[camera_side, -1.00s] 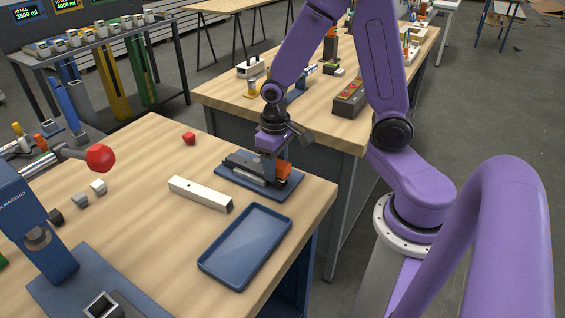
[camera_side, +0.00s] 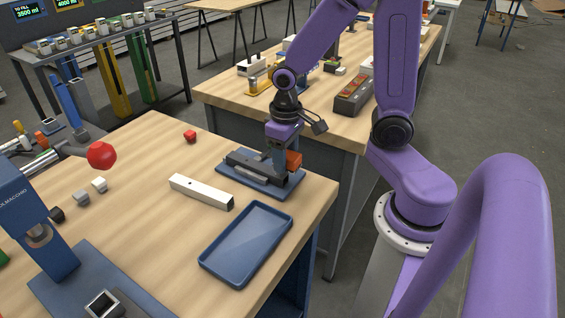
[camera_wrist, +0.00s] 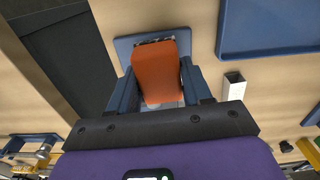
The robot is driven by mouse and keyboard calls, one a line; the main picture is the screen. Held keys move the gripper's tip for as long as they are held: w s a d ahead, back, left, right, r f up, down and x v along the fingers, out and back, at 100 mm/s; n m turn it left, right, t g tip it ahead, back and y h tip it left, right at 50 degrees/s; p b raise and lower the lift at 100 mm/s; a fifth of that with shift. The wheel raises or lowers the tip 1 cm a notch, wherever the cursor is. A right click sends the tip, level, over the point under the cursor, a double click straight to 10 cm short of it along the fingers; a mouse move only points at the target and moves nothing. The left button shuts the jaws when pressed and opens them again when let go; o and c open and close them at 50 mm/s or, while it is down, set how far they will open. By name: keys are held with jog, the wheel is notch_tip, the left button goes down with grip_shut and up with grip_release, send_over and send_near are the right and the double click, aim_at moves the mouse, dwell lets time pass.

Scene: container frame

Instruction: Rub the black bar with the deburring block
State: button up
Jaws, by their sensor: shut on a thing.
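The orange deburring block (camera_side: 294,160) is held between the blue-grey fingers of my gripper (camera_side: 283,157). In the wrist view the block (camera_wrist: 163,75) fills the gap between the two fingers. A dark bar-like shape (camera_side: 243,159), seemingly the black bar in its holder, lies on the blue base plate (camera_side: 286,188) below and left of the gripper. The block is above the right part of that plate. I cannot tell whether the block touches the bar; in the wrist view the block hides most of it.
A white square tube (camera_side: 200,191) and an empty blue tray (camera_side: 246,243) lie in front of the plate. A blue press (camera_side: 40,225) stands at the left. Bare wood lies between them.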

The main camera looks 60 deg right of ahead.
aim_at(269, 169)
jog(key=shift+r, duration=2.7)
jog(key=shift+w+a+f, duration=0.2)
jog(key=shift+a+f, duration=0.05)
jog(key=shift+f, duration=0.1)
jog(key=shift+f, duration=3.7)
jog(key=shift+w+f, duration=0.25)
jog(key=shift+w, duration=0.4)
jog(key=shift+c, duration=0.5)
jog(key=shift+w, duration=0.4)
jog(key=shift+c, duration=0.5)
jog(key=shift+w+f, duration=0.1)
jog(key=shift+w, duration=0.9)
jog(key=shift+s, duration=2.15)
jog(key=shift+w+r, duration=0.1)
jog(key=shift+r, duration=4.1)
